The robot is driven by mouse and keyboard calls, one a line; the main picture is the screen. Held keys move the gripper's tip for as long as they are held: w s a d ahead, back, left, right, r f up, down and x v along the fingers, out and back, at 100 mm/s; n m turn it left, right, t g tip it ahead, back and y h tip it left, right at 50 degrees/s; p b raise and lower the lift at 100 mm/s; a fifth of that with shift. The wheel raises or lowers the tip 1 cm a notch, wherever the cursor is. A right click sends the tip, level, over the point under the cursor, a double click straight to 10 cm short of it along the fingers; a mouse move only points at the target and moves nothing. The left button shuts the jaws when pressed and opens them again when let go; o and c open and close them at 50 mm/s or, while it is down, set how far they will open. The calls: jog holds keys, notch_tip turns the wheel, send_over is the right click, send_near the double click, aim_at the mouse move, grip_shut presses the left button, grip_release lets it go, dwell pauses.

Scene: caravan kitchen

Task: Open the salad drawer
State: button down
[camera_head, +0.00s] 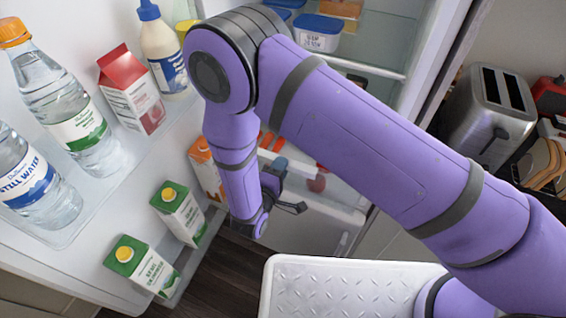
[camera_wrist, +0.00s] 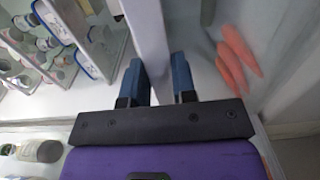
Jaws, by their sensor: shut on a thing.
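The salad drawer (camera_head: 338,190) is a pale, translucent bin low in the open fridge, with red and orange vegetables in it. My gripper (camera_head: 284,192) is at its front, partly hidden behind my own forearm in the head view. In the wrist view, the two blue fingertips of my gripper (camera_wrist: 158,78) stand on either side of a pale upright edge of the drawer (camera_wrist: 148,35) and are shut on it. Carrots (camera_wrist: 238,52) show to the right of that edge. How far out the drawer stands is hard to tell.
The open fridge door at left holds water bottles (camera_head: 75,130), a red-and-white carton (camera_head: 133,92) and green-and-white cartons (camera_head: 181,215). Lidded tubs (camera_head: 318,35) stand on a shelf above. A toaster (camera_head: 488,112) is at right. Dark floor (camera_head: 215,275) shows below.

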jog(key=shift+s+d+f, duration=0.1)
jog(key=shift+s+f, duration=0.05)
jog(key=shift+f, duration=0.15)
jog(key=c, duration=1.1)
grip_release()
jog(key=shift+o, duration=0.5)
jog(key=shift+r, duration=0.1)
jog(key=v, duration=1)
jog(key=shift+s, duration=0.25)
jog(key=shift+r, duration=0.15)
